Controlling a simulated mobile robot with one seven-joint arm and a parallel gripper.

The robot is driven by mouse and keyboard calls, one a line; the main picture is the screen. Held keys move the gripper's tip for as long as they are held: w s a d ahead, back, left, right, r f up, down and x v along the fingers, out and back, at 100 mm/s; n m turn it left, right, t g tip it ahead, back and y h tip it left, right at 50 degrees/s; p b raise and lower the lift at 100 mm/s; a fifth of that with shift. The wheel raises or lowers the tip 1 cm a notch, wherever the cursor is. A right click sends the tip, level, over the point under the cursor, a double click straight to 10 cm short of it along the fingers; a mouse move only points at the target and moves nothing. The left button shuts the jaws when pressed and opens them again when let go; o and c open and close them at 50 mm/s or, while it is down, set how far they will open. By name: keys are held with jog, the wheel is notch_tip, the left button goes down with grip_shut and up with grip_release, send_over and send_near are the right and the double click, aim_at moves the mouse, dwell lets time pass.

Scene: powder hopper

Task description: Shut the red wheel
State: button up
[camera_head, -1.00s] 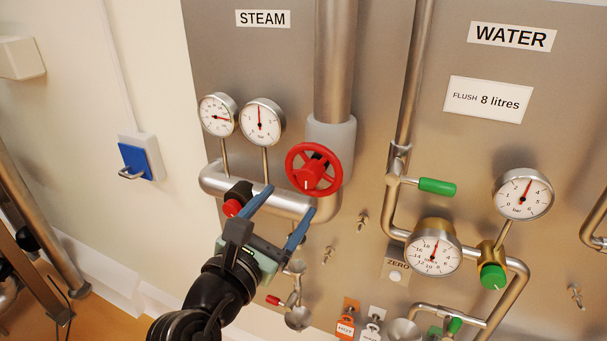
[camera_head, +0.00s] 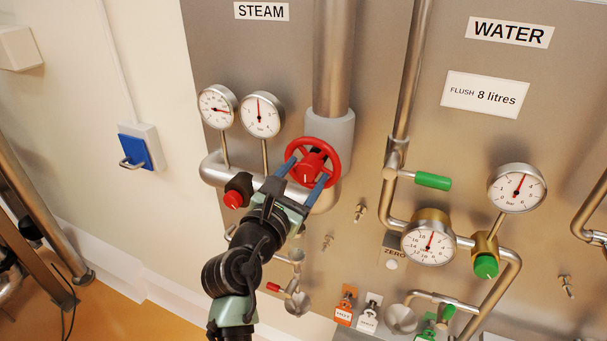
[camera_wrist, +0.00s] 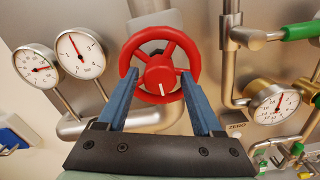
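The red wheel (camera_head: 313,162) is a spoked handwheel with a red hub and a white mark, mounted on the steam pipe below the STEAM label. It also shows in the wrist view (camera_wrist: 160,48), with the white mark on the hub's lower part. My gripper (camera_head: 306,167) is open, its two blue fingers pointing at the wheel. In the wrist view the fingertips (camera_wrist: 158,72) lie left and right of the hub, over the lower half of the rim. I cannot tell whether they touch it.
A small red knob (camera_head: 233,199) on a dark fitting sits left of my gripper. Two gauges (camera_head: 218,107) (camera_head: 262,114) stand upper left of the wheel. A green-handled lever (camera_head: 433,181) and the water gauge (camera_head: 428,243) are to the right. A thick vertical pipe (camera_head: 333,60) rises behind the wheel.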

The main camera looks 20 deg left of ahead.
grip_shut()
